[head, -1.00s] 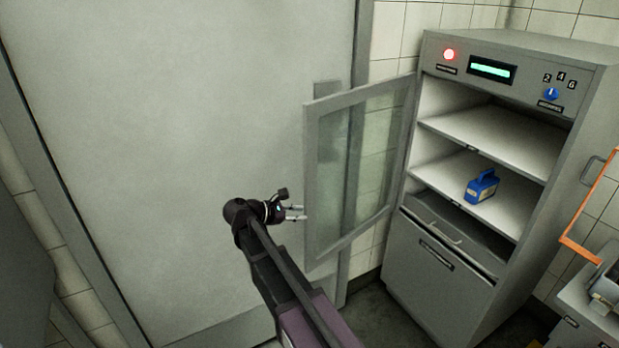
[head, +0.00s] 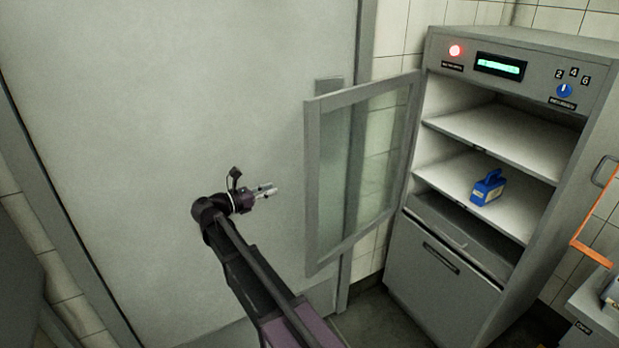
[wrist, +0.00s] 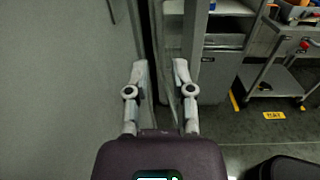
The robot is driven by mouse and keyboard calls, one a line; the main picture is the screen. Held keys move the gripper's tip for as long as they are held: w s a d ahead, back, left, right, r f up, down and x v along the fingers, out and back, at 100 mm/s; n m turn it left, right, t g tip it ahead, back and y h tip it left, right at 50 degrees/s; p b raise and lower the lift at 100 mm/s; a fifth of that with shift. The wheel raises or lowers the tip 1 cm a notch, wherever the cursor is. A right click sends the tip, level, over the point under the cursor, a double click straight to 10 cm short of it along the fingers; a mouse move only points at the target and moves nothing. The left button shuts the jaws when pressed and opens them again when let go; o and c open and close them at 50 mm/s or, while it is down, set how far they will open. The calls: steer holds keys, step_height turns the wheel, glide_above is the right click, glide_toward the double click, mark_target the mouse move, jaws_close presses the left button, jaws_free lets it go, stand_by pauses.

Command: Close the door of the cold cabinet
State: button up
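The cold cabinet (head: 440,272) stands at the right with its upper compartment uncovered. Its glass door (head: 312,190), with a grey frame, is hinged at the cabinet's left side and stands wide open to the left. My gripper (head: 266,190) is left of the door's free edge, pointing toward it, with a visible gap between them. In the wrist view the two fingers (wrist: 159,72) are apart with nothing held between them. The door shows there at a steep angle beyond the fingers, and the cabinet (wrist: 220,60) is behind it to the right.
A large grey panel (head: 200,90) fills the left behind my arm. Bare floor shows below the door.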

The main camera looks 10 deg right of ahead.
steer(key=x, duration=1.3)
steer(key=shift+w+d, duration=0.1)
steer(key=shift+d, duration=0.15)
jaws_close()
